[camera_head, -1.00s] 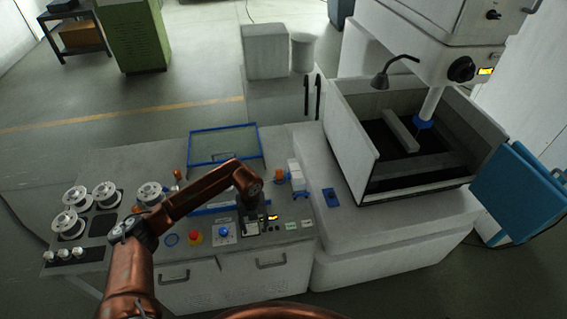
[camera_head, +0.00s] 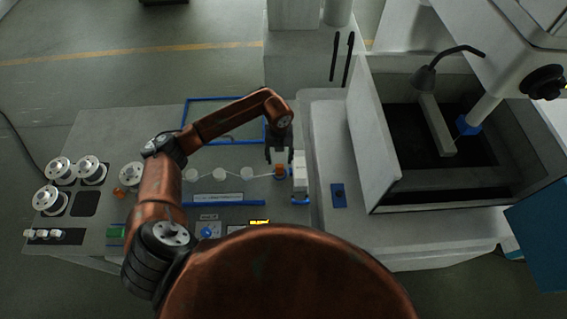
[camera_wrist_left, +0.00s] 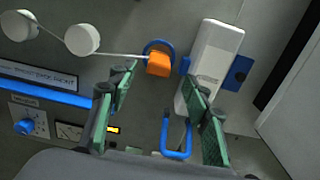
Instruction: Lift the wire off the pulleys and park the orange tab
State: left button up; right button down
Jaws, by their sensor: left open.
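The orange tab (camera_head: 280,171) sits on the bench panel left of a white block (camera_head: 299,172). It also shows in the left wrist view (camera_wrist_left: 159,65), with a blue loop (camera_wrist_left: 160,45) behind it. A thin wire (camera_wrist_left: 122,55) runs from the tab to a white pulley (camera_wrist_left: 82,39) and on to another pulley (camera_wrist_left: 18,26). In the head view the pulleys (camera_head: 218,174) form a row left of the tab. My left gripper (camera_head: 279,150) is open above the tab; in the wrist view its green-padded fingers (camera_wrist_left: 158,80) are spread with the tab just beyond their tips. My right gripper is not in view.
A blue U-shaped bracket (camera_wrist_left: 178,150) stands beside the white block, near the left gripper's fingers. A blue frame (camera_head: 190,110) lies behind the pulleys. White spools (camera_head: 58,168) stand at left. The machine tank's wall (camera_head: 372,140) rises at right.

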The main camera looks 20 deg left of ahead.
aim_at(279, 165)
pick_arm(q)
jog(key=shift+f, duration=0.95)
jog(key=shift+f+p, duration=0.35)
jog(key=shift+p, duration=0.1)
notch_tip(279, 165, down, 4)
jog(key=shift+s+f+p, duration=0.15)
jog(key=shift+f+p, duration=0.05)
jog(key=shift+p, duration=0.75)
jog(key=shift+f, duration=0.35)
jog(key=c, duration=0.8)
grip_shut()
